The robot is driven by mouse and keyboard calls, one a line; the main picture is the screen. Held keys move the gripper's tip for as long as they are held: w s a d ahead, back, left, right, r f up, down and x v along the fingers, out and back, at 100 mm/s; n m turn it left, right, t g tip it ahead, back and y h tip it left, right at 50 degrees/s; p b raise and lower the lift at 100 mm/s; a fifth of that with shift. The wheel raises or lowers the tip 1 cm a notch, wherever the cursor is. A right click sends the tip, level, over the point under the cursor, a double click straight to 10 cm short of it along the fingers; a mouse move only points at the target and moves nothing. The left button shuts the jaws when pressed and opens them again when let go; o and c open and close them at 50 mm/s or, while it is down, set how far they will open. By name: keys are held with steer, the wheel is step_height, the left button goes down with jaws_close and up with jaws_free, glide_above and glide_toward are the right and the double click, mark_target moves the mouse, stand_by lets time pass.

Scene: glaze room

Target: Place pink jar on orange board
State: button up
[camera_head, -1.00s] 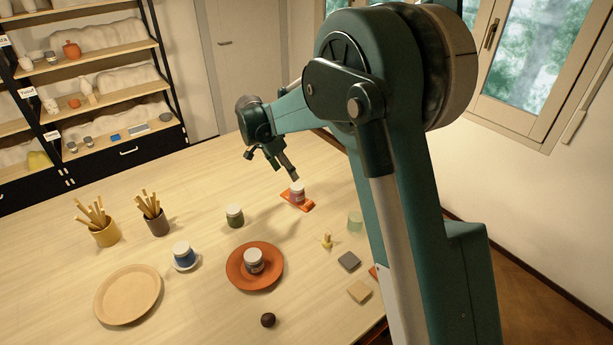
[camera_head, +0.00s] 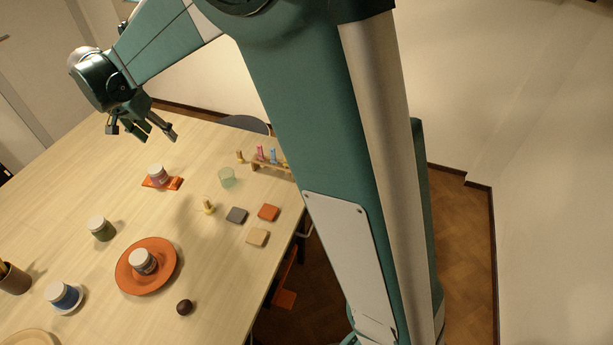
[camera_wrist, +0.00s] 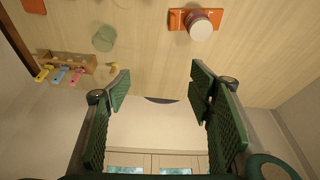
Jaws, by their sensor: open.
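The pink jar (camera_head: 157,174), with a white lid, stands upright on the small orange board (camera_head: 176,183) in the head view. In the wrist view the jar (camera_wrist: 200,27) is at the top, with the board (camera_wrist: 177,18) under it and showing on its left. My gripper (camera_head: 143,130) is up beyond the jar and clear of it. In the wrist view my gripper (camera_wrist: 158,85) has its fingers wide apart with nothing between them.
A similar white-lidded jar (camera_head: 142,260) stands on an orange plate (camera_head: 165,277). A green jar (camera_head: 101,228), a blue jar (camera_head: 62,295), a green cup (camera_head: 227,177) and a wooden rack (camera_head: 270,166) stand around. Bare table surrounds the board.

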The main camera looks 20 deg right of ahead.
steer(key=s+d+r+n+y, duration=0.1)
steer(key=s+d+r, duration=0.2)
steer(key=s+d, duration=0.35)
steer(key=s+d+r+n+t, duration=0.1)
steer(key=s+d+r, duration=0.35)
steer(key=d, duration=0.25)
steer(key=s+d+r+n+y, duration=0.1)
steer(key=s+d+r+n, duration=0.15)
steer(key=s+d, duration=0.45)
steer(key=s+d+f+n+t, duration=0.1)
steer(key=s+d, duration=0.4)
steer(key=s, duration=0.6)
steer(key=s+d+f+n+t, duration=0.1)
steer(key=s+d+f, duration=0.2)
steer(key=s+d, duration=0.3)
steer(key=shift+s+d+f+n+t, duration=0.15)
steer(key=shift+s+f+n+t, duration=0.2)
steer(key=shift+s, duration=2)
